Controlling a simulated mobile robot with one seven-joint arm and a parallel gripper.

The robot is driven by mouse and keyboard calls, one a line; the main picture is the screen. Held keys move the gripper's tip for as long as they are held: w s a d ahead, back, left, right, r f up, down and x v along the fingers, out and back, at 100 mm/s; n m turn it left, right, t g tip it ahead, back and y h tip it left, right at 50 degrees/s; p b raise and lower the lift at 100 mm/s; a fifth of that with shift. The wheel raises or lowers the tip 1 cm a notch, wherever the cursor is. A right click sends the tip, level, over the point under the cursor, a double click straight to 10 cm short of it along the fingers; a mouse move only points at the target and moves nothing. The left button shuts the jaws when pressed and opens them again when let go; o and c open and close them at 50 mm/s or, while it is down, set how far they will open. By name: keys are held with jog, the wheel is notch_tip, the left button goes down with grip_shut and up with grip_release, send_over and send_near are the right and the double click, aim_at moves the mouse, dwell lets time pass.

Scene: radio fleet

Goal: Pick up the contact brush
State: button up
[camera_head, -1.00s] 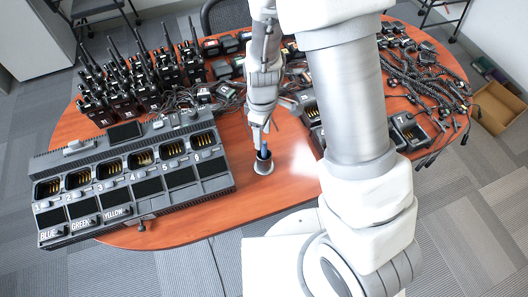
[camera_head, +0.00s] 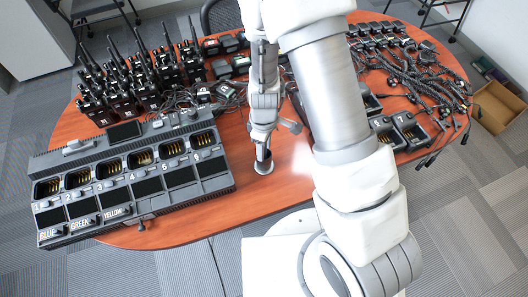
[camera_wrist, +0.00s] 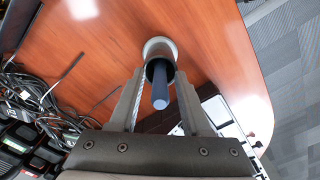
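The contact brush (camera_wrist: 160,92) shows in the wrist view as a dark blue handle with a lighter blue end. It stands in a small round metallic cup (camera_wrist: 160,46) with a dark inside; its lower end is hidden in the cup. My gripper (camera_wrist: 159,78) is open, with one finger on each side of the handle and visible gaps between. In the head view the cup (camera_head: 264,168) is on the table just right of the charger, and my gripper (camera_head: 262,148) is right above it, hiding most of the brush.
A charger (camera_head: 130,190) with several numbered slots lies left of the cup on the wooden table (camera_head: 240,190). Upright radios (camera_head: 150,85) stand behind it. Tangled cables (camera_head: 425,85) and small chargers (camera_head: 400,130) lie to the right. The table in front of the cup is clear.

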grip_shut()
